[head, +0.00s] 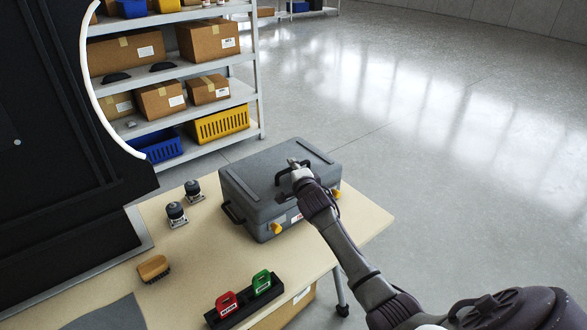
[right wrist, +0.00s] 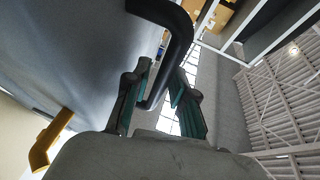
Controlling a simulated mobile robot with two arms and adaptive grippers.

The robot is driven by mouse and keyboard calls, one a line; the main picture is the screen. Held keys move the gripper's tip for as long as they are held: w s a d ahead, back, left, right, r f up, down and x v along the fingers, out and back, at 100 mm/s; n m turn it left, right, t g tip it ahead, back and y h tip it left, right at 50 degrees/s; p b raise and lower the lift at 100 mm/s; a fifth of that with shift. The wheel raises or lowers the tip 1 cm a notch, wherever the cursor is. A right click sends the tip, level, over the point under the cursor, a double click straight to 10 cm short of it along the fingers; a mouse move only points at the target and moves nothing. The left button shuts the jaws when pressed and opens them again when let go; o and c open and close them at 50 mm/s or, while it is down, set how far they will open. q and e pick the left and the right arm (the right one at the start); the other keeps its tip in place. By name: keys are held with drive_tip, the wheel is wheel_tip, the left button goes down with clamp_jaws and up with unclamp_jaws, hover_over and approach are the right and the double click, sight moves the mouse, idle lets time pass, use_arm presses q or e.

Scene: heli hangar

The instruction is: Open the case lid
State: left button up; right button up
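The grey case (head: 272,192) stands on the table with its lid (head: 262,168) shut. Two yellow latches show on its near side, one at the left (head: 277,228) and one at the right (head: 336,193); a yellow latch (right wrist: 48,142) also juts out in the right wrist view. My right gripper (head: 297,172) is over the lid at its black handle (head: 282,170). In the right wrist view its teal-padded fingers (right wrist: 162,95) are apart, with part of the handle (right wrist: 180,45) reaching between them. I cannot tell whether they touch it. My left gripper is not in view.
The table (head: 190,245) also holds two dark round instruments (head: 176,212), a brush (head: 153,268) and a black tray (head: 245,304) with red and green handled pieces. A loaded shelf (head: 180,70) stands behind. A large dark structure (head: 60,130) fills the left. Floor at right is clear.

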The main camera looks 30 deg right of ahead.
clamp_jaws()
idle(0.4)
